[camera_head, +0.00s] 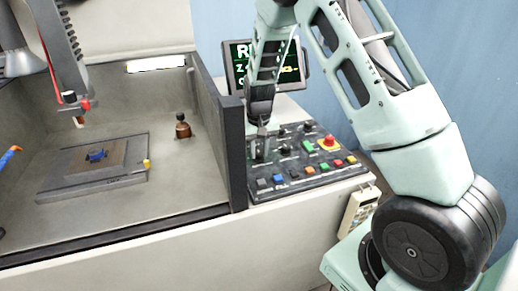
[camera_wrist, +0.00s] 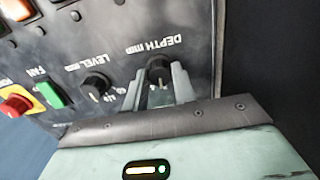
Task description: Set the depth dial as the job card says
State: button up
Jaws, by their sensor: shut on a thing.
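The depth dial (camera_wrist: 158,68) is a black round knob on the dark control panel (camera_wrist: 115,25), next to the label "DEPTH mm", which appears upside down in the wrist view. My gripper (camera_wrist: 161,80) has its two grey fingers on either side of the dial and is shut on it. The dial's scale and pointer are mostly hidden by the fingers, so I cannot read its setting. In the head view my gripper (camera_head: 262,140) reaches down to the left part of the panel (camera_head: 318,158) and hides the dial. I cannot make out a job card.
The level knob (camera_wrist: 95,86), a green fan button (camera_wrist: 50,94) and a red emergency stop (camera_wrist: 15,105) sit beside the dial. A screen (camera_head: 238,65), partly hidden by my arm, stands behind the panel. The tank's dark wall (camera_head: 234,150) rises close to the left.

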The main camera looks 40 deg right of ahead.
aim_at(259, 153)
jog(key=shift+w+r+m+p, duration=0.1)
jog(key=shift+m+p, duration=0.2)
jog(key=shift+m, duration=1.7)
jog(key=o, duration=1)
notch_tip(259, 153, up, 17)
jog(key=shift+r+b, duration=0.2)
jog(key=shift+b, duration=0.95)
